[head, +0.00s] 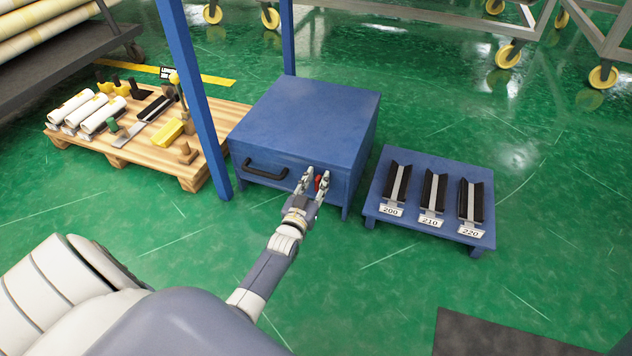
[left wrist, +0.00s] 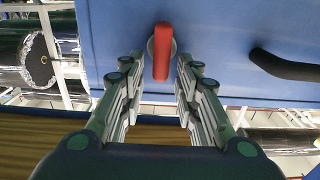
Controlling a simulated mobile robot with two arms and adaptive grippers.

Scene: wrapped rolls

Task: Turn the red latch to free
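The red latch (head: 319,183) is on the front face of the blue box (head: 310,118), right of the box's black handle (head: 265,169). In the left wrist view the latch (left wrist: 162,52) is a red bar on a round grey base, standing upright in the picture. My left gripper (head: 314,177) is open in front of the box, its fingers pointing at the latch. In the left wrist view its two fingers (left wrist: 156,65) lie on either side of the latch's lower part, with gaps showing. My right gripper is not in view.
A low blue stand (head: 405,222) with black cradles labelled 200, 210 and 220 is right of the box. A wooden pallet (head: 135,152) with white rolls and tools is at the left. A blue post (head: 194,95) stands beside the box. Green floor in front is clear.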

